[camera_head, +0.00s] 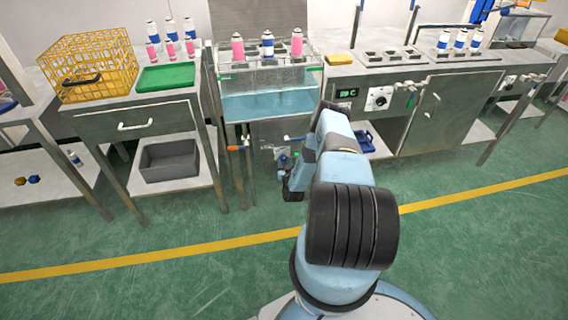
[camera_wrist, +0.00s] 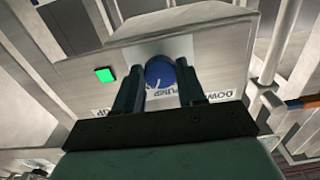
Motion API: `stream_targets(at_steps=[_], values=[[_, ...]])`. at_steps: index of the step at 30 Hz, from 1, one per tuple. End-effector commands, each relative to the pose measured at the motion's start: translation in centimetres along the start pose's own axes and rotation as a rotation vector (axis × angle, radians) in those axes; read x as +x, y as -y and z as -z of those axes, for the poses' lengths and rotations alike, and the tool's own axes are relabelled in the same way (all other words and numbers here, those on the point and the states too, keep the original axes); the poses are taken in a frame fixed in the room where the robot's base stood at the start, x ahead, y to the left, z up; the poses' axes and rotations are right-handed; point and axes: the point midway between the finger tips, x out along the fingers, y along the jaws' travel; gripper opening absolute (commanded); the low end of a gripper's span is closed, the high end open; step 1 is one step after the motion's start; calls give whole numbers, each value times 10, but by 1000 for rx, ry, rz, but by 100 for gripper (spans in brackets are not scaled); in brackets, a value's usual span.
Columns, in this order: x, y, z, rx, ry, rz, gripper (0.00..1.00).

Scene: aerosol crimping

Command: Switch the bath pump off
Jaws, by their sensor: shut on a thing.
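In the wrist view a round blue knob (camera_wrist: 159,73) sits on a pale metal panel (camera_wrist: 220,50). My gripper (camera_wrist: 160,82) is shut on the knob, with one dark finger on each side of it. A lit green square (camera_wrist: 105,74) is on the panel to the left of the knob. Labels (camera_wrist: 218,96) beside the knob appear upside down and are partly hidden by my fingers. In the head view my arm reaches low to the front of the water bath (camera_head: 270,105), and my arm hides most of the knob's area.
Bottles (camera_head: 267,44) stand in a rack above the bath. A drawer table with a yellow basket (camera_head: 88,65) is on the left, and a steel cabinet with a dial (camera_head: 379,98) is on the right. Orange-handled pipes (camera_head: 235,149) stand close left of my arm. The green floor in front is clear.

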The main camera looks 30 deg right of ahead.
Motion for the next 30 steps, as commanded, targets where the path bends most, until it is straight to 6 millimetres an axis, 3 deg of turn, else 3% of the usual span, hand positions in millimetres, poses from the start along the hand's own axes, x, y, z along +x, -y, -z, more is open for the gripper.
stream_targets(at_steps=[30], values=[[0, 2, 0, -833, -2, 5, 9]])
